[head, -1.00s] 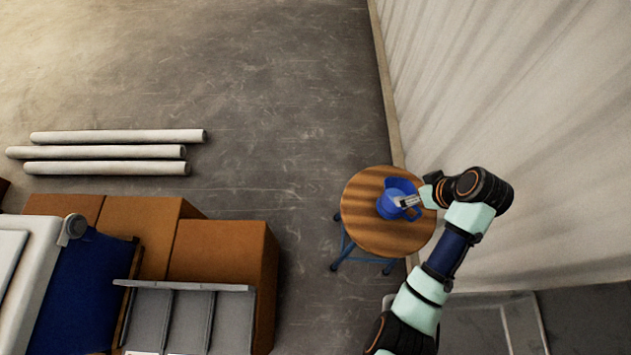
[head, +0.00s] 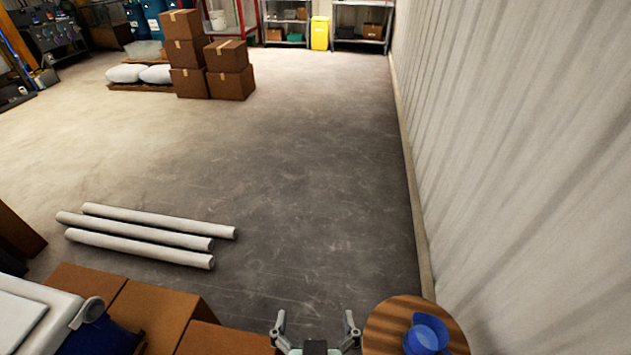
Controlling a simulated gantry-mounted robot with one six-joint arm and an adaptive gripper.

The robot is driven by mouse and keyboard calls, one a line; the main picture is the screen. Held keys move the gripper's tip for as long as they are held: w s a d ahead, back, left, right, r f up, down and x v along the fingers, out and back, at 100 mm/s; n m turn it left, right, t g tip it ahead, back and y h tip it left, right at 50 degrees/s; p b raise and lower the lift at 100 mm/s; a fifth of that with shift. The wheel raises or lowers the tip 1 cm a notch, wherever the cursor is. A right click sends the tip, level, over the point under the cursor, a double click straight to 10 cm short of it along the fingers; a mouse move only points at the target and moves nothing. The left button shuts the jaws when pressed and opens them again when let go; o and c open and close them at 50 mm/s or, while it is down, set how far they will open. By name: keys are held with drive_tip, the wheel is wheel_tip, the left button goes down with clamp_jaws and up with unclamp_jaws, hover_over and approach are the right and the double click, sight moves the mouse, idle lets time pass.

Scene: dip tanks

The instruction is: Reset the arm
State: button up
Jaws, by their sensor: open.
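My gripper (head: 315,325) shows at the bottom middle of the head view with its two fingers spread apart. It is open and nothing is between the fingers. It is to the left of the round wooden stool (head: 385,328), apart from the blue jug in the picture. The blue jug (head: 430,332) stands on the stool top near the lower right. The rest of my arm is below the picture's edge.
A corrugated wall (head: 520,150) runs along the right side, close behind the stool. Cardboard boxes (head: 150,318) stand at the lower left. White pipes (head: 150,238) lie on the floor. Stacked cartons (head: 188,55) and shelves (head: 362,28) are far back. The middle floor is clear.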

wheel_tip(320, 180, up, 37)
drive_tip(key=p, duration=3.4)
drive_tip(key=shift+p, duration=0.4)
drive_tip(key=shift+d, duration=0.1)
